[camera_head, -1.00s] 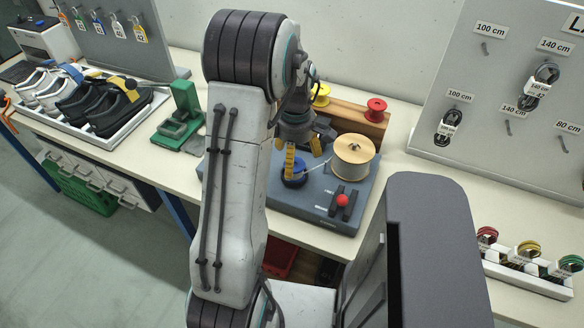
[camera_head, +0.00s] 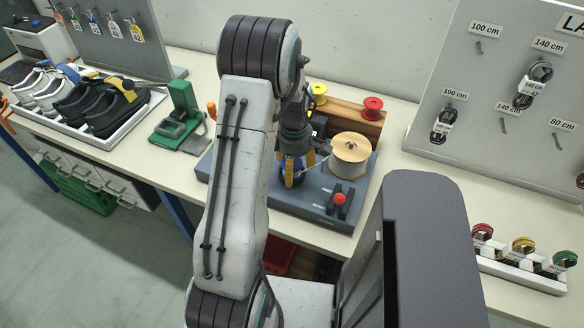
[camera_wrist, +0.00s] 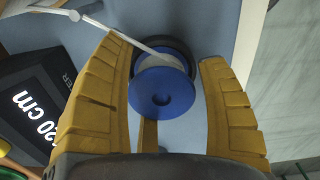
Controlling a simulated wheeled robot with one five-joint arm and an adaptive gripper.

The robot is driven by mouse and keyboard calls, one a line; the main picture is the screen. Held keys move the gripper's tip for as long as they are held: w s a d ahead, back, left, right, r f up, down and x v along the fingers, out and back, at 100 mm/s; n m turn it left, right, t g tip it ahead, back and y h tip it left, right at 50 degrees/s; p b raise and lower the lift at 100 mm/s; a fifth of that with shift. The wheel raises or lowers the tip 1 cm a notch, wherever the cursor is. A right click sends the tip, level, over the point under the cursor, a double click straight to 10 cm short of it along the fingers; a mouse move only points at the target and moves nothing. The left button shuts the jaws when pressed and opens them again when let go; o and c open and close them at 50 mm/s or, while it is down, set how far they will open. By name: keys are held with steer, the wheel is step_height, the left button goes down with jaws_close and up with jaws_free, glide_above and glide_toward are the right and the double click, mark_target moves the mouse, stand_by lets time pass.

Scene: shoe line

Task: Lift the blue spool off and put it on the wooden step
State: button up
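The blue spool (camera_wrist: 163,92) shows in the wrist view, wound with white cord, above a dark round base. A white strand runs from it to the upper left. My gripper (camera_wrist: 166,50) is open, with one yellow finger on each side of the spool; I cannot tell whether either touches it. In the head view my gripper (camera_head: 291,170) is down at the grey-blue board and hides most of the spool. The wooden step (camera_head: 344,105) stands behind the board, with a yellow spool (camera_head: 318,91) and a red spool (camera_head: 373,105) on it.
A large pale spool (camera_head: 351,152) stands right of my gripper, and a red knob (camera_head: 339,198) sits in front of it on the board (camera_head: 300,202). A green device (camera_head: 181,115) is to the left. The step has bare wood between its two spools.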

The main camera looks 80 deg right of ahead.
steer(key=c, duration=0.9)
steer(key=shift+r, duration=0.1)
